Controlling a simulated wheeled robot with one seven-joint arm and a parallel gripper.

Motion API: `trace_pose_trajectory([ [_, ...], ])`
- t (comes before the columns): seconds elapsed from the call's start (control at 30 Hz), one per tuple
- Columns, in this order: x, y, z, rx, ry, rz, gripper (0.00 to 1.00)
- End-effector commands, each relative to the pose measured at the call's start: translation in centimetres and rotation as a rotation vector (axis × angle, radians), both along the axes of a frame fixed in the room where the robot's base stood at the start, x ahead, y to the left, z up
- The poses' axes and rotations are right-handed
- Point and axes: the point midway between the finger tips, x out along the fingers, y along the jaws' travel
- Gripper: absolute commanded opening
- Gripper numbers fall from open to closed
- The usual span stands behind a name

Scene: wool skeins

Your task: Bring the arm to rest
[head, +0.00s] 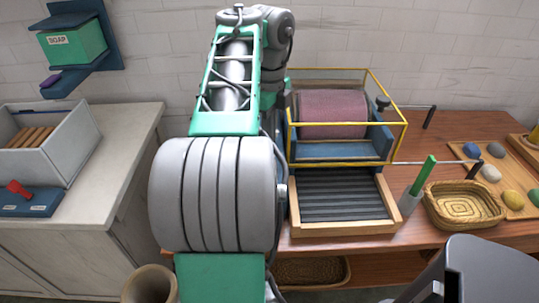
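My arm stands in the middle of the head view, with a thick grey ribbed joint low down and a green and grey link rising above it. It bends at a grey elbow near the top edge, and a further grey part comes down behind the link on its right. My gripper does not show, so I cannot see whether it holds anything. No wool skein can be clearly made out. Several small rounded pieces (491,172) in blue, grey, yellow and green lie on a wooden board (513,204) at the right.
Right of my arm, a yellow-framed machine with a pink drum (333,114) and ridged tray (342,199) stands on a wooden table (455,123). A wicker basket (436,214) sits nearby. At left, a white counter (133,117) bears a grey box (84,141); a soap shelf (109,38) hangs above.

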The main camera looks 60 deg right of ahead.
Motion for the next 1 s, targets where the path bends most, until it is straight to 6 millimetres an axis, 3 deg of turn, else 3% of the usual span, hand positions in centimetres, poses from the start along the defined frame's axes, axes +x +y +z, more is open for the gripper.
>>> trace_pose_trajectory([
  [0.13, 0.0, 0.0, 1.7, 0.0, 0.0, 0.0, 0.0],
  [0.5, 0.0, 0.0, 1.5, 0.0, 0.0, 0.002, 0.0],
  [0.6, 1.2, 0.8, 1.7, -0.009, 0.009, 0.104, 0.0],
  [0.67, 3.1, 2.2, 1.8, -0.027, 0.025, 0.289, 0.0],
  [0.77, 8.1, 6.9, 1.6, -0.076, 0.061, 0.821, 0.0],
  [0.87, 13.1, 13.9, 0.6, -0.147, 0.087, 1.486, 0.0],
  [0.9, 14.6, 17.1, 0.0, -0.179, 0.089, 1.744, 0.0],
  [1.0, 16.7, 25.3, -1.8, -0.268, 0.081, 2.338, 0.0],
])
